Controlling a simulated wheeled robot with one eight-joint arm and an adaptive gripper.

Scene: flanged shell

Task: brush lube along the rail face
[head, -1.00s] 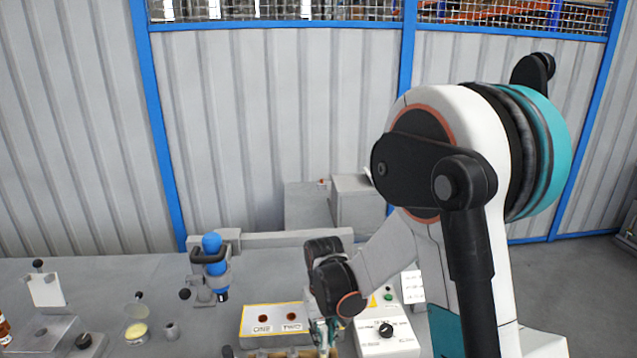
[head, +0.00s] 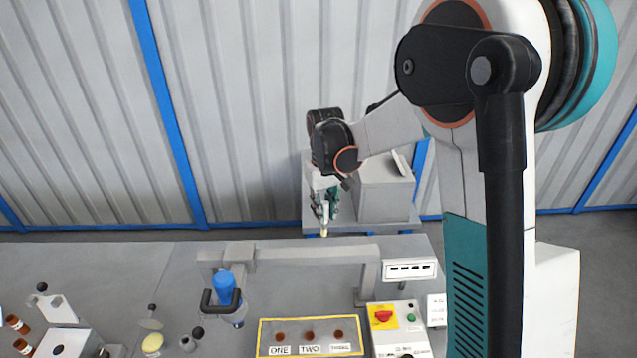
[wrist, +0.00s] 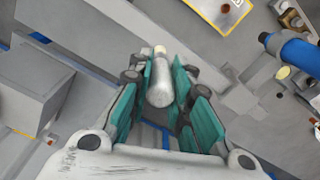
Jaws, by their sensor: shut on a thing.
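My gripper (head: 325,208) is shut on a silver cylindrical tool with a pale tip (wrist: 160,92), which looks like the brush. It hangs in the air with the tip down, close to the back edge of the bench in the head view. Its pale tip (head: 324,233) is clear of any surface, though its height is hard to judge. A long grey bar (head: 310,255) runs along the back of the bench, below the tip in the head view. I cannot tell whether this bar is the rail. The teal fingers cover the tool's sides.
A yellow-edged plate (head: 310,349) marked ONE and TWO and a control box (head: 398,322) with a red switch stand at front. A blue-topped tool (head: 228,295) stands left of them. A grey cabinet (head: 385,190) stands behind the bench. Bottles (head: 17,324) stand far left.

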